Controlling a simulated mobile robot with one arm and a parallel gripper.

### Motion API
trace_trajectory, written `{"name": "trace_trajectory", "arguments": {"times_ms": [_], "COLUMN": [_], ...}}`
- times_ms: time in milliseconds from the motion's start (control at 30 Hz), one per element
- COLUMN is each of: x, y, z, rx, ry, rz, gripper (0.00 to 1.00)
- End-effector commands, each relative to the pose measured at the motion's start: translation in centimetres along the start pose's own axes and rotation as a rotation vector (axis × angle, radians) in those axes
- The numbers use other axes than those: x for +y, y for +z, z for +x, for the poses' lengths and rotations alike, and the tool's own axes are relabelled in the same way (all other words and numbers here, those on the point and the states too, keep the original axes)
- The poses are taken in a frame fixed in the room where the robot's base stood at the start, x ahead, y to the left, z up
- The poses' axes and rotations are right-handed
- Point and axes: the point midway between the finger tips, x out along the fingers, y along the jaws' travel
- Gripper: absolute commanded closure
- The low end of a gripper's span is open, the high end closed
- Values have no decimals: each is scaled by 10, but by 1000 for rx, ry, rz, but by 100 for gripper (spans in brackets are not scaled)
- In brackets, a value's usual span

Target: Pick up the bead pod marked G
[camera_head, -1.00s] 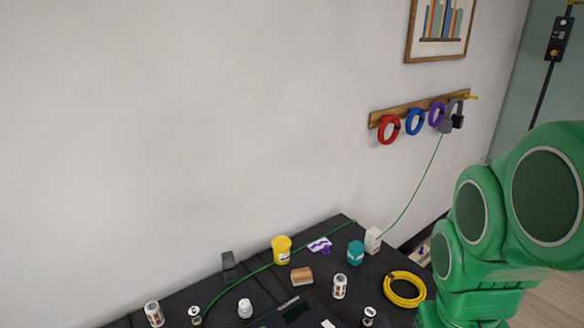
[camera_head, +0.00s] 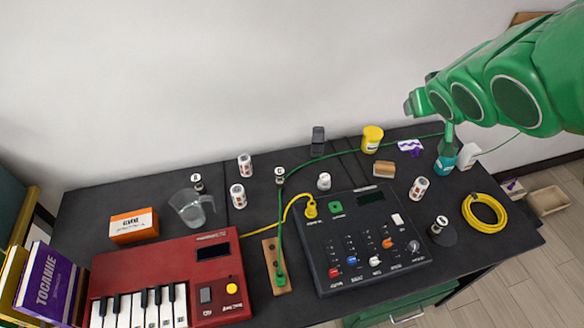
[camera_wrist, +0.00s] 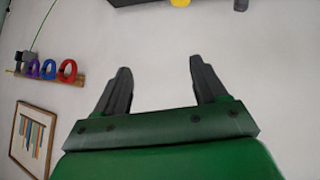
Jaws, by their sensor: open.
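Several small dark pods with pale, lettered tops stand on the black table in the head view. One pod (camera_head: 197,182) is at the back left, another pod (camera_head: 279,174) is back centre, and a third pod (camera_head: 439,224) is right of the black mixer. The letters are too small to tell which is G. My gripper (camera_wrist: 158,68) is open and empty in the wrist view, its two dark fingers apart in front of the wall. In the head view my arm reaches in from the upper right, above the table's back right, away from the pods.
The table (camera_head: 460,265) also holds a red keyboard (camera_head: 215,275), a black mixer (camera_head: 345,270), a clear jug (camera_head: 190,208), patterned cans (camera_head: 237,196), a teal jar (camera_head: 446,157), a yellow tub (camera_head: 371,139) and a yellow cable coil (camera_head: 485,211). A green cable crosses the back.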

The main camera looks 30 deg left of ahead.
Motion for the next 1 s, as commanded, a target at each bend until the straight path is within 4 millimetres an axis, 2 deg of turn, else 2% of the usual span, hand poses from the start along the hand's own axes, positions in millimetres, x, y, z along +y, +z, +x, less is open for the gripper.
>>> {"name": "trace_trajectory", "arguments": {"times_ms": [33,100,167,233,300,400,500,700,1000], "x": [-24,-59,-91,-132,-174,-226,-265,-320,-379], "y": [-17,-40,-57,-74,-86,-95,-97,-93,-81], "z": [10,18,22,23,22,13,4,-14,-42], "rx": [51,128,191,260,320,386,427,471,506], "ry": [-50,-125,-196,-289,-390,-521,-624,-783,-974], "rz": [-38,-84,-122,-163,-202,-244,-273,-315,-353], "gripper": [29,29,29,29,29,29,29,29,29]}}
